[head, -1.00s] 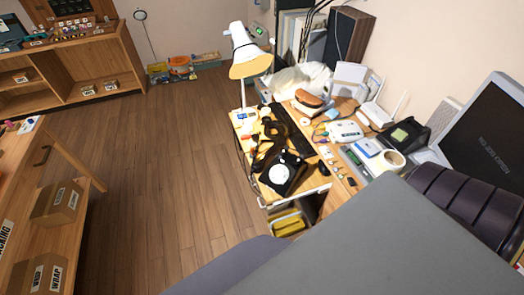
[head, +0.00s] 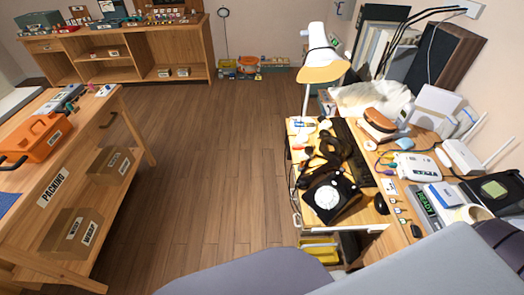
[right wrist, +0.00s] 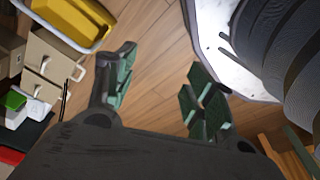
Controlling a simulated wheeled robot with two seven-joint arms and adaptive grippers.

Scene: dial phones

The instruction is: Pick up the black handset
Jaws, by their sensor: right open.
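A black dial phone (head: 328,198) with a round white dial stands on the wooden desk (head: 371,217) right of centre in the head view. Dark, curved shapes (head: 327,153) lie just behind it, tangled with cable; I cannot tell clearly which of them is the black handset. My right gripper (right wrist: 160,91) shows in the right wrist view. Its two green-padded fingers are apart with nothing between them, over wooden floor. The phone and handset are not seen in the right wrist view. My left gripper is not in view.
A white lamp (head: 320,68) stands at the desk's far left. A packing bench (head: 135,118) stands left. The floor (head: 220,165) between is clear.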

